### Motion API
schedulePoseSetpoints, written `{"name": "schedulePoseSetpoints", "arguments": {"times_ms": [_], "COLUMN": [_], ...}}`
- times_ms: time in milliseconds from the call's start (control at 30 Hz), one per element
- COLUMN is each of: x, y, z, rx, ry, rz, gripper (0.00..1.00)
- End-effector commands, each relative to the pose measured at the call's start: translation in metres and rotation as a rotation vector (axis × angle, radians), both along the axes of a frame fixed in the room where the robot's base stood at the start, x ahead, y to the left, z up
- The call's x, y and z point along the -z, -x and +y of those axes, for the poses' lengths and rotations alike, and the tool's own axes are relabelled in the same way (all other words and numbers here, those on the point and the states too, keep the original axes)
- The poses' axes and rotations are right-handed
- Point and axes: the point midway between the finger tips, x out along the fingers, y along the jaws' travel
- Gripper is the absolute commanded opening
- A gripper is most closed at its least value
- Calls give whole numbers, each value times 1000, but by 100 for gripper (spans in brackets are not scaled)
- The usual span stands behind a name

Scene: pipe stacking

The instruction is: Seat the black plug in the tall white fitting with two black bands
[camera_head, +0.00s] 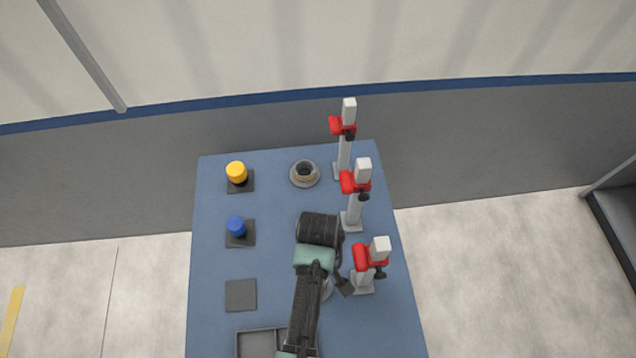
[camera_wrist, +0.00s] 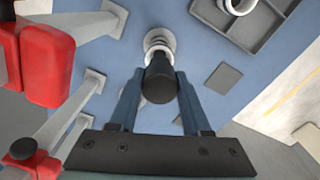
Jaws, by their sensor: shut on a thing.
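The black plug (camera_wrist: 160,82) is between the two fingers of my gripper (camera_wrist: 160,78) in the wrist view, and the gripper is shut on it. A white fitting (camera_wrist: 158,38) with ringed edges shows directly beyond the plug, lined up with it. The plug hides part of the fitting, so I cannot tell whether the plug is in it or just above it. In the head view my arm covers the plug and most of this fitting; only a pale sliver of it (camera_head: 328,288) shows beside the arm.
Three posts with red clamps (camera_head: 362,258) stand along the table's right side, the nearest close to my gripper. A yellow plug (camera_head: 236,171) and a blue plug (camera_head: 236,225) stand on pads at left. An empty pad (camera_head: 241,295), a tray (camera_head: 240,345) and another fitting (camera_head: 305,181) are also on the table.

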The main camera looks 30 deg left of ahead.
Motion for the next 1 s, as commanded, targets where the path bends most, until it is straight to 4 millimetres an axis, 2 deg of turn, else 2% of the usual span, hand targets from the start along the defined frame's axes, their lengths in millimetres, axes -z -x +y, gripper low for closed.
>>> {"name": "schedulePoseSetpoints", "arguments": {"times_ms": [200, 1000], "x": [10, 10], "y": [-1, 0], "z": [0, 0], "rx": [0, 0], "ry": [-1, 0], "rz": [-2, -1], "gripper": [0, 0]}}
